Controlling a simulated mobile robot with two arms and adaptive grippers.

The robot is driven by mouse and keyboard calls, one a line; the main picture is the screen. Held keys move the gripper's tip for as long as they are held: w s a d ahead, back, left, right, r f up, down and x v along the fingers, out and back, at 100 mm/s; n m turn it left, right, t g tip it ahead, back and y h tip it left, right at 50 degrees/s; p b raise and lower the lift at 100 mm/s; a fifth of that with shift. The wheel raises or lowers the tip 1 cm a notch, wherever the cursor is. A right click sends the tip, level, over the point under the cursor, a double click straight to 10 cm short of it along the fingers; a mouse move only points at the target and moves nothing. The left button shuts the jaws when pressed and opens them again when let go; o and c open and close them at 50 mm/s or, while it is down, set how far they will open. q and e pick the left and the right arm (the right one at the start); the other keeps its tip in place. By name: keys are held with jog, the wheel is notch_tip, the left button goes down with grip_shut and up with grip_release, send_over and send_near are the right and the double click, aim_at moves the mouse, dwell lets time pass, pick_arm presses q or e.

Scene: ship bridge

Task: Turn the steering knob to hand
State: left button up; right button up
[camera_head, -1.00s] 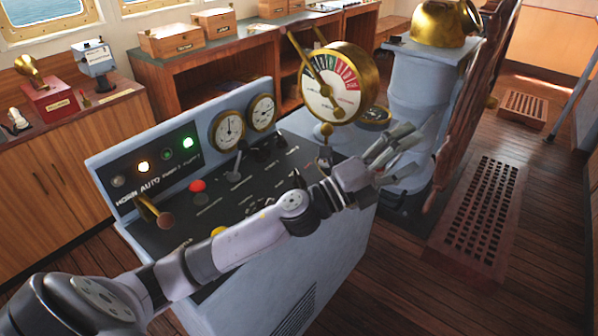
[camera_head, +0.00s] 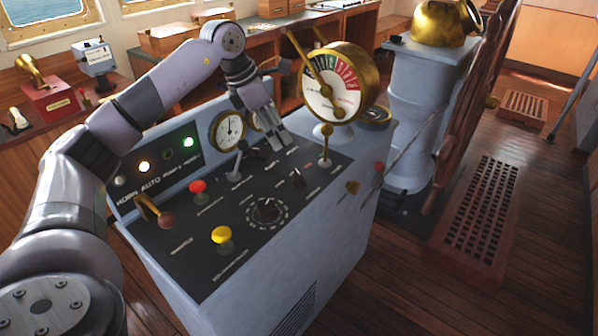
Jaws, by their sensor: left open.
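The sloped console (camera_head: 215,250) carries several controls. A round black knob with a ring of marks (camera_head: 267,210) is near its front middle, and a small black knob (camera_head: 297,179) is farther right. Another dark control (camera_head: 257,152) is at the back, by my left fingertips and partly covered. The labels are too small to read, so I cannot tell which is the steering knob. My left gripper (camera_head: 276,140) is open and points down over the back of the panel. I cannot tell whether it touches anything. My right gripper is not in view.
A brass telegraph dial (camera_head: 333,88) stands just right of my left gripper. A red button (camera_head: 198,187), a yellow button (camera_head: 222,236), a lever (camera_head: 235,168) and a horn handle (camera_head: 158,212) stick up from the panel. The wooden wheel (camera_head: 470,95) is at the right.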

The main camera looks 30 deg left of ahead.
aim_at(301, 175)
pick_arm(q)
jog(key=p+x, duration=0.2)
jog(key=x, duration=1.4)
jog(key=shift+w+d+p, duration=0.1)
jog(key=shift+d+p, duration=0.1)
jog(key=shift+p, duration=0.2)
jog(key=shift+c, duration=0.4)
jog(key=c, duration=1.1)
